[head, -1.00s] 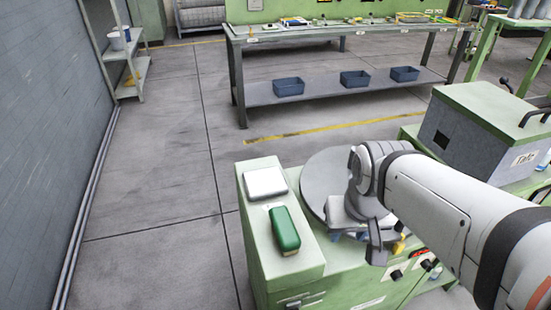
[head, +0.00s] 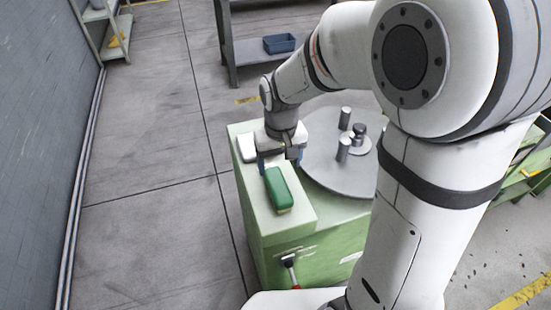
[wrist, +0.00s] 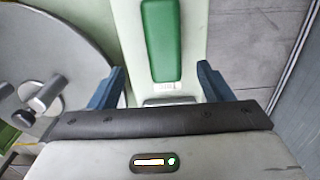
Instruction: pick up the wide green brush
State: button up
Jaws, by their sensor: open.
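The wide green brush (head: 281,190) lies on the pale green cabinet top, lengthwise along the ledge, with a thin light edge at its near end. In the wrist view the brush (wrist: 161,40) shows at the top centre, cut off by the frame edge. My gripper (head: 280,161) is open and empty over the far part of the ledge, at the far end of the brush. In the wrist view the blue fingers of my gripper (wrist: 161,70) stand apart on either side of the brush's line, with nothing between them touching.
A white box (head: 246,147) sits on the ledge beside my gripper, partly hidden. A round grey turntable (head: 335,178) with metal cylinders (head: 345,117) stands right of the ledge. A grey wall (head: 35,130) is at the left. The floor between is clear.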

aim_at(278, 184)
jog(key=shift+w+a+f, duration=0.15)
jog(key=shift+a+f, duration=0.2)
jog(key=shift+a, duration=0.05)
jog(key=shift+a+f, duration=0.1)
jog(key=shift+f, duration=0.25)
jog(key=f, duration=0.4)
jog(key=s+f, duration=0.1)
jog(key=f, duration=0.1)
jog(key=shift+d+f+p, duration=0.15)
jog(key=shift+d+p, duration=0.15)
jog(key=shift+w+f, duration=0.1)
jog(key=shift+f, duration=0.35)
jog(key=shift+r, duration=0.1)
jog(key=c, duration=1.1)
